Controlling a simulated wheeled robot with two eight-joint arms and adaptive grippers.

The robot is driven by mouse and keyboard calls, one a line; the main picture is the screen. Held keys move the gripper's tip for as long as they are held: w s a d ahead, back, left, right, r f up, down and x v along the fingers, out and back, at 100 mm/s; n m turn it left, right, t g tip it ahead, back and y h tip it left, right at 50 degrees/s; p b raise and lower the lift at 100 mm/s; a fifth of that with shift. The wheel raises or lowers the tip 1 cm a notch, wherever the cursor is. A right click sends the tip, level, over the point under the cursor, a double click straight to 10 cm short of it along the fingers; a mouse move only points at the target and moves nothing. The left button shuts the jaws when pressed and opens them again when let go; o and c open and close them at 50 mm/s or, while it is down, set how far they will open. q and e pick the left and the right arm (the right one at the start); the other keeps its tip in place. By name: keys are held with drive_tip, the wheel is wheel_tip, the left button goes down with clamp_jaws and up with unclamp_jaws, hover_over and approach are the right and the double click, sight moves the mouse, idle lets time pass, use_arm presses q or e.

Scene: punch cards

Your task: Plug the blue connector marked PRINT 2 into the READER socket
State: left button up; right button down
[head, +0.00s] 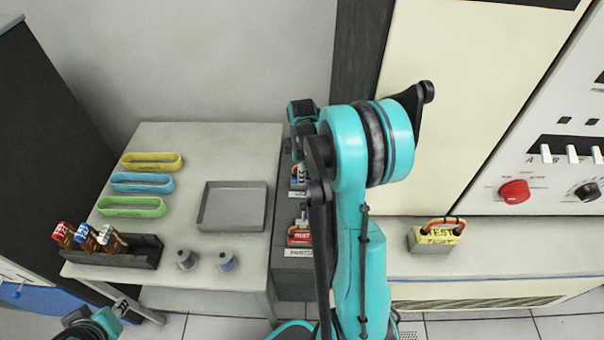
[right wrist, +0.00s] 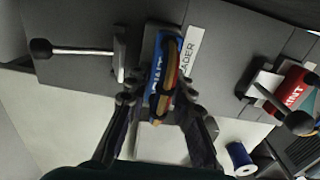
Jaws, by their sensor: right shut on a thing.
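The blue connector (right wrist: 156,66) with an orange-brown loop handle and white lettering is between the fingers of my right gripper (right wrist: 158,100), which is shut on it. It is at the socket beside the white label ending in "ADER" (right wrist: 190,52), which lies just to its right in the right wrist view. I cannot tell whether it is fully seated; its lower end is hidden. In the head view my right arm covers much of this area. My left arm shows only partly at the lower left corner, and its finger opening is unclear.
A red connector (right wrist: 298,88) sits in a neighbouring socket. A lever (right wrist: 82,51) is on the other side. A rack (head: 143,252) of several connectors, a grey tray (head: 204,218), coloured trays and two spools stand on the left table. A yellow TEST block (head: 436,240) is right.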

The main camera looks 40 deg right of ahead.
drive_tip(key=shift+f+b, duration=0.7)
drive_tip(key=shift+f, duration=0.15)
idle(0.5)
drive_tip(key=c, duration=1.2)
unclamp_jaws()
wheel_tip(320, 180, up, 12)
drive_tip(key=shift+r, duration=0.1)
drive_tip(key=s+a+m+t, duration=0.2)
drive_tip(key=s+a+m, duration=0.1)
drive_tip(key=a, duration=0.4)
drive_tip(key=s+a+m+t, duration=0.2)
drive_tip(key=s+a+m, duration=0.1)
drive_tip(key=s+a, duration=0.2)
drive_tip(key=s+a+r+m+t, duration=0.1)
drive_tip(key=s+a+m+t, duration=0.2)
drive_tip(key=a, duration=0.7)
drive_tip(key=shift+s+a+m, duration=0.1)
drive_tip(key=shift+s+m, duration=0.4)
drive_tip(key=shift+s, duration=0.05)
